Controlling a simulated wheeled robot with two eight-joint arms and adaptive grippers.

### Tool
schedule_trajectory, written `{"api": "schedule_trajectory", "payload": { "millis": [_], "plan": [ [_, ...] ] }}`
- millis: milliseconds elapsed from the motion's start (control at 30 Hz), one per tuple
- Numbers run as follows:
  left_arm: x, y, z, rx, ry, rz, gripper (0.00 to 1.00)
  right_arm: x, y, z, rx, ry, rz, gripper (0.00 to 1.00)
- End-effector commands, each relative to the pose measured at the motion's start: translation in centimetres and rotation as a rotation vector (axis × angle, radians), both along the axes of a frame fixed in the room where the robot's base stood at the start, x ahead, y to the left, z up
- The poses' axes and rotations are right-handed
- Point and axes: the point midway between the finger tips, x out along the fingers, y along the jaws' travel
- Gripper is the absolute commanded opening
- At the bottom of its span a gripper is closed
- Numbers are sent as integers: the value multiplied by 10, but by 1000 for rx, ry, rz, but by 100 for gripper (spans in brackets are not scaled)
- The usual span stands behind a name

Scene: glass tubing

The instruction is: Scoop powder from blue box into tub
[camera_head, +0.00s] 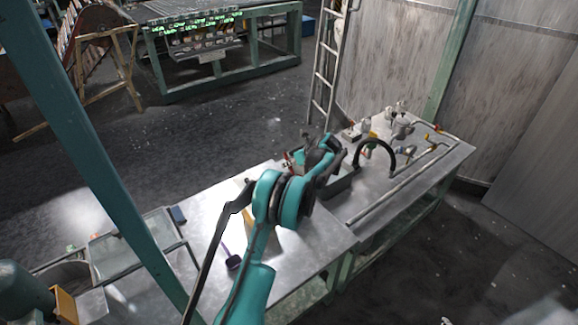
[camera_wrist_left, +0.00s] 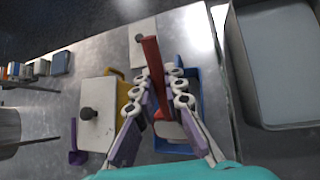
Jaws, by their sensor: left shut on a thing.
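My left gripper (camera_wrist_left: 156,82) is shut on a red-handled scoop (camera_wrist_left: 152,54) in the left wrist view. The handle stands between the fingers. A blue box (camera_wrist_left: 198,98) lies below and behind the fingers, largely hidden by them. A pale, reddish-edged shape shows between the fingers over the box; I cannot tell whether it is scoop or powder. In the head view my left gripper (camera_head: 322,155) is over the far end of the near table, partly hidden by its own wrist. I cannot identify the tub with certainty. My right gripper is not in view.
A pale box with a dark knob (camera_wrist_left: 98,118), a purple scoop (camera_wrist_left: 78,150) and a metal cylinder (camera_wrist_left: 8,128) are left of the gripper. A grey basin (camera_wrist_left: 234,70) is at right.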

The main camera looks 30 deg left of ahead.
Motion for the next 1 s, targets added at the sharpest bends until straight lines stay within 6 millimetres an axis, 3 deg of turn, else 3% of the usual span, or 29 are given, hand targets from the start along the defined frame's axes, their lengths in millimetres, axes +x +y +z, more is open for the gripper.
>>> {"api": "schedule_trajectory", "payload": {
  "millis": [567, 1000],
  "plan": [
    [0, 0, 32, -5, 2, 0, 0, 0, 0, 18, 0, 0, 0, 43],
    [0, 1, 45, -178, 94, 2, 0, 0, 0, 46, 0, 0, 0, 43]
  ]
}}
